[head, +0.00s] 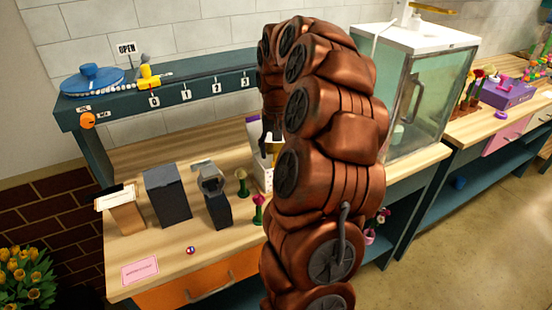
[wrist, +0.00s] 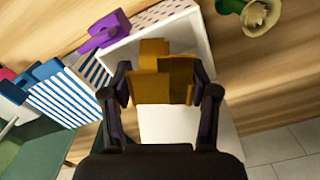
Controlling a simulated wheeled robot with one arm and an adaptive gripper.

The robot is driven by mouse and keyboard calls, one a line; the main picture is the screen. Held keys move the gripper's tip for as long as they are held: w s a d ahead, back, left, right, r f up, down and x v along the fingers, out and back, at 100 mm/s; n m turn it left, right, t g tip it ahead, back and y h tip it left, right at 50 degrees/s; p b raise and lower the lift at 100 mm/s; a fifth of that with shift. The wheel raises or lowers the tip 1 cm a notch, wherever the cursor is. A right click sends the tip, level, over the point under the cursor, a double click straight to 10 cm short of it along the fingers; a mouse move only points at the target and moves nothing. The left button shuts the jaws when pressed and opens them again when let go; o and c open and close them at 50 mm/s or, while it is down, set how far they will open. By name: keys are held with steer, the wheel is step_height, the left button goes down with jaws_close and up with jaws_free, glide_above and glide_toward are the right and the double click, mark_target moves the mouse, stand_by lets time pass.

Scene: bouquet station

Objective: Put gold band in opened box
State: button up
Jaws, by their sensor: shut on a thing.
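My gripper (wrist: 162,88) is shut on the gold band (wrist: 163,80), with a dark finger on each side of it. The band looks like a folded, blocky gold piece. Behind it in the wrist view is a white box (wrist: 192,38) with a dotted surface. The band overlaps the box in this view; I cannot tell how high above it or how far inside it is. In the head view, part of the white box (head: 262,172) shows left of my copper arm, with a bit of the gold band (head: 275,147) by it. My arm hides the rest.
A purple bow-like piece (wrist: 103,32) is at the box's upper left corner. A blue-striped item (wrist: 62,95) lies left of it. A dark box (head: 167,195), a watch stand (head: 215,195) and a glass case (head: 425,90) stand on the counters.

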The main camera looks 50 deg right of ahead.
mark_target(276, 160)
steer(key=shift+s+f+p, duration=0.1)
steer(key=shift+f+p, duration=0.4)
steer(key=shift+f, duration=1.5)
steer(key=o, duration=1)
step_height(276, 160, up, 11)
steer(key=b, duration=0.3)
steer(key=shift+d, duration=0.1)
steer(key=shift+r, duration=0.5)
